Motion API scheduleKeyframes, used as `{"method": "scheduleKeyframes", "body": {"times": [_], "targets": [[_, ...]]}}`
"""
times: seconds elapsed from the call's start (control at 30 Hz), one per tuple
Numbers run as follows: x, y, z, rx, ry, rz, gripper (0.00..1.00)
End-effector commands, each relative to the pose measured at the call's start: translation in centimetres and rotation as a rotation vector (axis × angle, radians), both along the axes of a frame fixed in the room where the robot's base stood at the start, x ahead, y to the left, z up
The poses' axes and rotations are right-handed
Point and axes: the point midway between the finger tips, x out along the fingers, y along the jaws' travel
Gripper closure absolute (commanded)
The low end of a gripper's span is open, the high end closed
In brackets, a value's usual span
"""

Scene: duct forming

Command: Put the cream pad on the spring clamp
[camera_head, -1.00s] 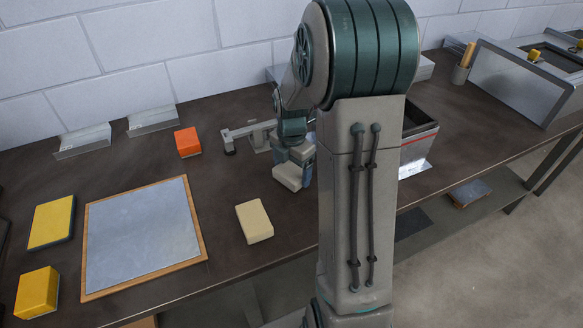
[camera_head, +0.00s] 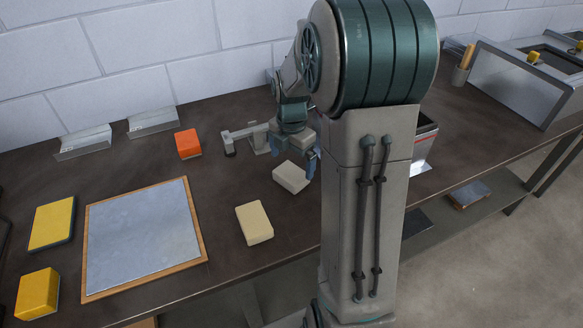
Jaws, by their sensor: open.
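A cream pad (camera_head: 254,222) lies flat on the dark bench, right of the metal sheet. A paler grey-white block (camera_head: 291,177) lies behind it and to its right, just below my gripper. My gripper (camera_head: 293,157) is open, its blue fingers spread above and behind the pale block; I cannot tell whether they touch it. A grey clamp-like tool (camera_head: 246,134), which looks like the spring clamp, stands on the bench left of my gripper. Its right end is partly hidden by the gripper.
An orange block (camera_head: 188,143) sits left of the clamp-like tool. A metal sheet on a wooden board (camera_head: 143,235) lies at left, with yellow blocks (camera_head: 52,222) beyond it. My arm hides much of a metal bin (camera_head: 424,145). The bench around the cream pad is clear.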

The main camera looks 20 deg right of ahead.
Motion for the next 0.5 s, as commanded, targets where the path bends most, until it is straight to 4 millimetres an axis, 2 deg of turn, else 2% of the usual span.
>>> {"method": "scheduleKeyframes", "body": {"times": [0.03,0.2,0.33,0.5], "targets": [[0.1,0.0,1.4,-0.001,-0.006,-0.001,0.00],[0.0,0.0,4.8,-0.001,-0.004,-0.001,0.00],[0.0,0.0,6.7,0.000,-0.002,-0.001,0.00],[-0.2,0.1,7.8,-0.001,-0.001,-0.019,0.00]]}}
